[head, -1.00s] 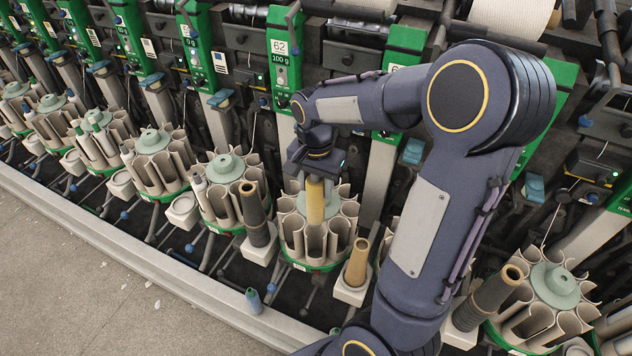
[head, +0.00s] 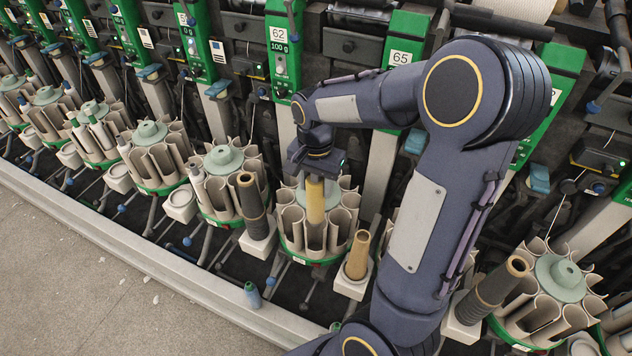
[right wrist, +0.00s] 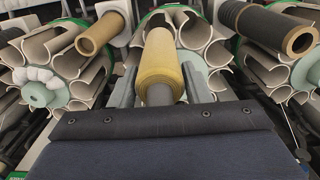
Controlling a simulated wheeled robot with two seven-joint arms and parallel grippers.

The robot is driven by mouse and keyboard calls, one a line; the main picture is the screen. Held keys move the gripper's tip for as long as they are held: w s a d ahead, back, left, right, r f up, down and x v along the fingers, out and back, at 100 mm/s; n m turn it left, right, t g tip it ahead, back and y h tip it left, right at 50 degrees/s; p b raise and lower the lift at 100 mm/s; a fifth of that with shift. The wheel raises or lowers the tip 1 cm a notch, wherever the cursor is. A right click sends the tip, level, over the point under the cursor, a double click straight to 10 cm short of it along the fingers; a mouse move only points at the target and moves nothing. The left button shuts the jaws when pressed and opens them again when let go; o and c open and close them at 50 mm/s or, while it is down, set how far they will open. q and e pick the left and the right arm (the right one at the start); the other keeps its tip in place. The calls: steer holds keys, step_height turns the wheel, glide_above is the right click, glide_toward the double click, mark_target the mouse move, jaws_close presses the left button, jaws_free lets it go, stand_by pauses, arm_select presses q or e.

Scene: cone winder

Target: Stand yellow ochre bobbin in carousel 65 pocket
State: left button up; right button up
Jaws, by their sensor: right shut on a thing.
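The yellow ochre bobbin (head: 316,203) is upright in my right gripper (head: 316,172), over the front pocket of a carousel (head: 345,215) with a pale green hub. Its lower end is at the pocket's mouth; I cannot tell how deep it is. In the right wrist view, the gripper's two fingers (right wrist: 160,88) are shut on the bobbin (right wrist: 160,58), one on each side. The sign 65 (head: 402,57) is on a green panel behind my arm. The carousel's own small label is too small to read surely. My left gripper is not in view.
A tan tube (head: 357,257) stands on a peg block right of the carousel, and a dark bobbin (head: 251,205) stands at its left. Another carousel (head: 556,290) and dark bobbin (head: 492,290) are at the right. A metal rail (head: 150,255) runs along the front.

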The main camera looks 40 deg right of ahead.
mark_target(316, 215)
steer(key=shift+f+b, duration=1.35)
steer(key=shift+f, duration=0.8)
steer(key=shift+f+b, duration=1.7)
steer(key=shift+f, duration=0.5)
steer(key=shift+f+b, duration=1.35)
steer(key=shift+f, duration=0.35)
steer(key=o, duration=1)
steer(key=shift+r, duration=0.1)
steer(key=shift+c, duration=0.2)
steer(key=shift+r, duration=0.1)
